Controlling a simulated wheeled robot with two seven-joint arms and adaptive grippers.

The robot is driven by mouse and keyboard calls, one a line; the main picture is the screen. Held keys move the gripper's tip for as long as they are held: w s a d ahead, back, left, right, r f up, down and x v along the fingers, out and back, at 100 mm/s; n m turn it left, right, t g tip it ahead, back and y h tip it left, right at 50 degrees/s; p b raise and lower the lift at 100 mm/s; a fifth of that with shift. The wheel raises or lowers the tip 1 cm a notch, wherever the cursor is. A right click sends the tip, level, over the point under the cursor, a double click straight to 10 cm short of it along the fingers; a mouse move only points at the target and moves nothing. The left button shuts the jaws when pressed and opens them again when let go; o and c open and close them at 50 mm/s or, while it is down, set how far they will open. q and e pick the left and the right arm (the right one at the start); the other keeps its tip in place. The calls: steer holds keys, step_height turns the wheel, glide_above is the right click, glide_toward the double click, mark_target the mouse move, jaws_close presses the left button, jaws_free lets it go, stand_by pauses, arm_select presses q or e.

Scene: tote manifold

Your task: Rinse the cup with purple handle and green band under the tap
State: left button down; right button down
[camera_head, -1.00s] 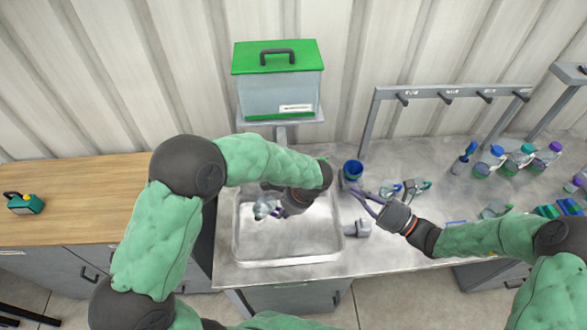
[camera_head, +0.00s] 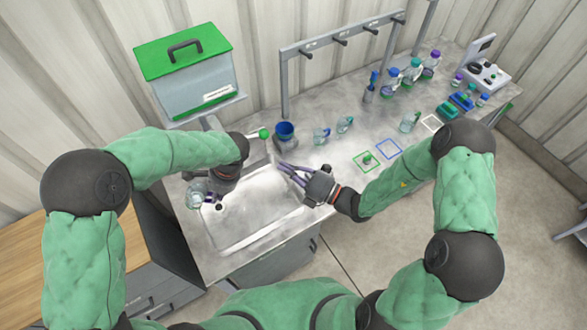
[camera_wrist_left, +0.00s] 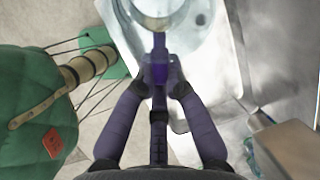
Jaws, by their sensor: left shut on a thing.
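The clear cup (camera_head: 194,196) is in my left gripper (camera_head: 212,192), over the left end of the metal sink (camera_head: 255,238). In the left wrist view the fingers (camera_wrist_left: 160,88) are shut on its purple handle (camera_wrist_left: 160,68), and the clear cup body (camera_wrist_left: 160,14) is cut off by the top edge. I cannot make out a green band. A pale stem with a green end (camera_head: 264,133), perhaps part of the tap, shows beside my left wrist; any spout is hidden. My right gripper (camera_head: 287,173) is open and empty over the sink's right side.
A tank with a green lid (camera_head: 183,52) stands behind the sink. A blue cup (camera_head: 285,131) and small clear cups (camera_head: 321,136) stand to its right. Several bottles (camera_head: 411,70) stand further back.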

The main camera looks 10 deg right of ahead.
arm_select(q)
steer(key=shift+r+p, duration=0.55)
steer(key=shift+r, duration=0.4)
steer(key=shift+r+p, duration=0.1)
steer(key=shift+p, duration=0.25)
arm_select(e)
steer(key=w+a+r, duration=0.1)
steer(key=w+a, duration=0.4)
steer(key=w, duration=0.2)
steer(key=shift+w+r, duration=0.15)
steer(key=shift+r, duration=0.15)
steer(key=shift+d, duration=0.15)
